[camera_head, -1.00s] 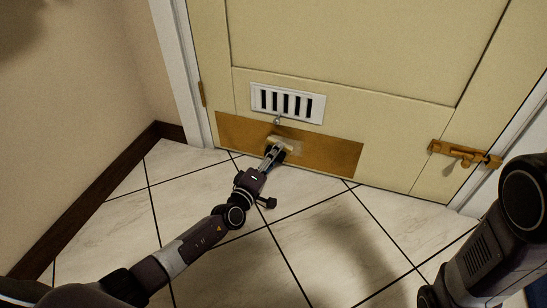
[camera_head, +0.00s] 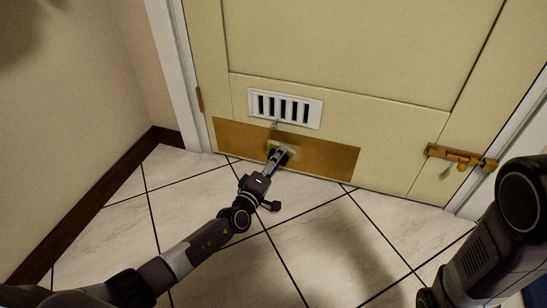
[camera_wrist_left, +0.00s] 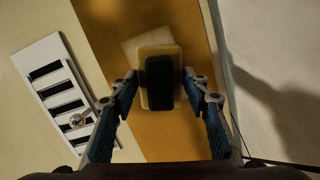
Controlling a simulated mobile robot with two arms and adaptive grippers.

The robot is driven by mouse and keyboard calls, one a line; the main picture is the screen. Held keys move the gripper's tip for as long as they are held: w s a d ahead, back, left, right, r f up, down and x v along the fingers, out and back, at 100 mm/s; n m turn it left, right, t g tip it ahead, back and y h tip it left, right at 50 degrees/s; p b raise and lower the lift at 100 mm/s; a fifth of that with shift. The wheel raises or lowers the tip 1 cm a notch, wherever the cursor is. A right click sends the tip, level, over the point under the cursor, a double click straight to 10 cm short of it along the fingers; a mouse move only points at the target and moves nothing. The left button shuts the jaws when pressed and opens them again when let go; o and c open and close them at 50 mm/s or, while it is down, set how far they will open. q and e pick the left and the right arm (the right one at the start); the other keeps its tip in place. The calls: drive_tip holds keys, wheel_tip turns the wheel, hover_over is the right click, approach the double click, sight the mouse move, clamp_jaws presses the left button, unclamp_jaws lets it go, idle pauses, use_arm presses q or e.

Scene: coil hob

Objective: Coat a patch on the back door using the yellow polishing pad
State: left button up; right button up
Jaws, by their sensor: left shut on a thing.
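The cream back door (camera_head: 340,45) has a brown-gold plate (camera_head: 330,160) along its bottom. A pale patch (camera_wrist_left: 133,42) on the plate shows beyond the pad's upper left edge in the left wrist view. My left gripper (camera_head: 281,157) is shut on the polishing pad. In the left wrist view the pad (camera_wrist_left: 160,51) is a yellow block with a dark grip between my fingers (camera_wrist_left: 160,88). The pad is at the plate and covers part of the patch. I cannot tell how firmly it touches. My right gripper is out of view.
A white slotted vent (camera_head: 286,108) with a small knob below sits just above the plate. A brass bolt (camera_head: 460,157) is at the door's right. A wall with dark skirting (camera_head: 85,215) bounds the left. The tiled floor (camera_head: 325,240) is clear.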

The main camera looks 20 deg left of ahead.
use_arm(q)
drive_tip(key=shift+d+r+p, duration=0.15)
drive_tip(key=shift+d+p, duration=1.05)
drive_tip(key=shift+d, duration=3.5)
drive_tip(key=shift+s+d, duration=0.1)
drive_tip(key=shift+a, duration=3.8)
drive_tip(key=shift+w+a+b, duration=0.2)
drive_tip(key=shift+a+b, duration=0.15)
drive_tip(key=shift+a, duration=1.45)
